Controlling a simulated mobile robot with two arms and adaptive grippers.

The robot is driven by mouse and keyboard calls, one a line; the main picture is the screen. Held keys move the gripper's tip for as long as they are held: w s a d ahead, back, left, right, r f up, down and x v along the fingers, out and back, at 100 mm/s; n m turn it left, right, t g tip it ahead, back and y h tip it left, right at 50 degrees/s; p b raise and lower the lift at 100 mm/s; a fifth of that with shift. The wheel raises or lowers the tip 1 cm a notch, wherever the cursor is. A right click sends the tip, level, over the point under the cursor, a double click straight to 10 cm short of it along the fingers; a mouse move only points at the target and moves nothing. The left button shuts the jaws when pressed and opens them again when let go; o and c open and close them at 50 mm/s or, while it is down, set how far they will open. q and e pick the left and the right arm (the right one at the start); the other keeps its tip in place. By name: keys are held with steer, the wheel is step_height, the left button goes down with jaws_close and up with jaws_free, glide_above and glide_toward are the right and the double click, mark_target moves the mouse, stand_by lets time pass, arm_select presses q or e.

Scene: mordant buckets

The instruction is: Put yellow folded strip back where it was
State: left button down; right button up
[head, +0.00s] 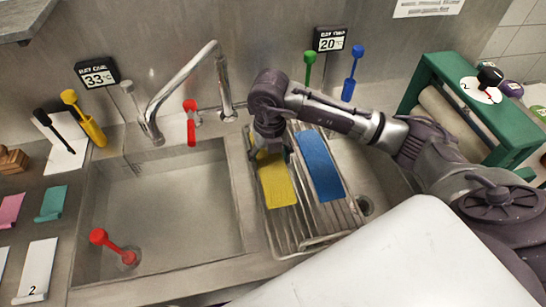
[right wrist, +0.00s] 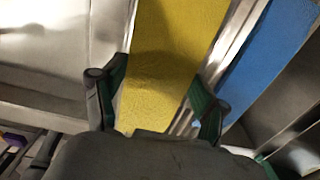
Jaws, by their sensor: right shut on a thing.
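The yellow strip (head: 278,185) is over the wire drainer rack (head: 287,236), to the left of the blue strip (head: 320,165). My right gripper (head: 270,153) is at the strip's far end, shut on it. In the right wrist view the yellow strip (right wrist: 165,60) runs between the two fingers of the gripper (right wrist: 158,98), one finger at each long edge. The blue strip (right wrist: 262,60) is apart, beyond the right finger. I cannot tell whether the yellow strip rests on the rack or hangs just above it. My left gripper is not in view.
A sink basin (head: 165,205) with a red plunger-like tool (head: 108,243) lies left of the rack. The tap (head: 185,88) stands behind. Pink (head: 10,210) and teal (head: 52,203) folded strips lie on the left counter. A green roller frame (head: 440,90) stands at the right.

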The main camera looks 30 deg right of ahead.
mark_target(273, 158)
steer(key=shift+w+d, duration=0.4)
steer(key=shift+d, duration=0.2)
step_height(273, 158, down, 3)
steer(key=shift+p, duration=0.95)
steer(key=shift+f, duration=0.2)
steer(key=shift+f, duration=0.15)
steer(key=shift+f+b, duration=0.15)
steer(key=shift+b, duration=0.2)
steer(key=o, duration=1.2)
steer(key=shift+r, duration=0.2)
